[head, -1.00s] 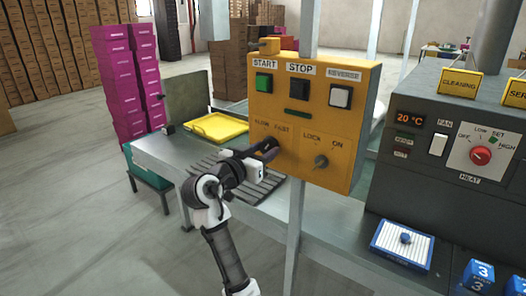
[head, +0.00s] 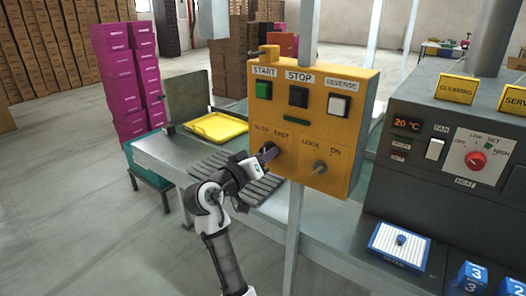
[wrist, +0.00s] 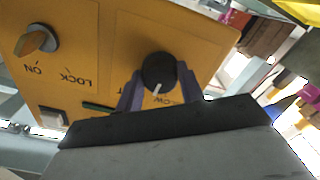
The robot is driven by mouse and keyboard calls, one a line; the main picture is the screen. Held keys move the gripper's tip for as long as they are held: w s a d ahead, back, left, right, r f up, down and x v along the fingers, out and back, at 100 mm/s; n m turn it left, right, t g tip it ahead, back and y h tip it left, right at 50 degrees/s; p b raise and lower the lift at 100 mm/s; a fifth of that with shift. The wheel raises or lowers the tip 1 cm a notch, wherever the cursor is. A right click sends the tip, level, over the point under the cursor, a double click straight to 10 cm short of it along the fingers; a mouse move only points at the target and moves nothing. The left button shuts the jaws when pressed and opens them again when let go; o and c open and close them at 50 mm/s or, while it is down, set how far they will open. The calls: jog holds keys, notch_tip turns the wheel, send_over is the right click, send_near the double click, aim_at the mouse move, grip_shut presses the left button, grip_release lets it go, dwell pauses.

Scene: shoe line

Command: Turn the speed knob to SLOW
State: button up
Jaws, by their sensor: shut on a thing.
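The yellow control panel (head: 345,120) carries the speed knob, with SLOW and FAST lettering above it. In the wrist view, which shows the panel upside down, the speed knob (wrist: 158,70) is round and black with a white pointer mark. The mark points down in that picture, slightly left, beside the partly hidden SLOW lettering. My gripper (wrist: 158,85) has one finger on each side of the knob and is shut on it. In the head view my gripper (head: 270,153) covers most of the knob.
The LOCK/ON key switch (head: 320,167) is to the right of the speed knob. START (head: 264,90), STOP (head: 298,96) and REVERSE (head: 339,105) buttons sit above. A metal post (head: 295,215) stands below the panel. A yellow tray (head: 217,127) lies behind my arm.

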jog(key=shift+r+n+p, duration=0.1)
jog(key=shift+n+p, duration=2.5)
jog(key=shift+n, duration=1.2)
jog(key=o, duration=1)
jog(key=b+v, duration=0.3)
jog(key=v, duration=1.1)
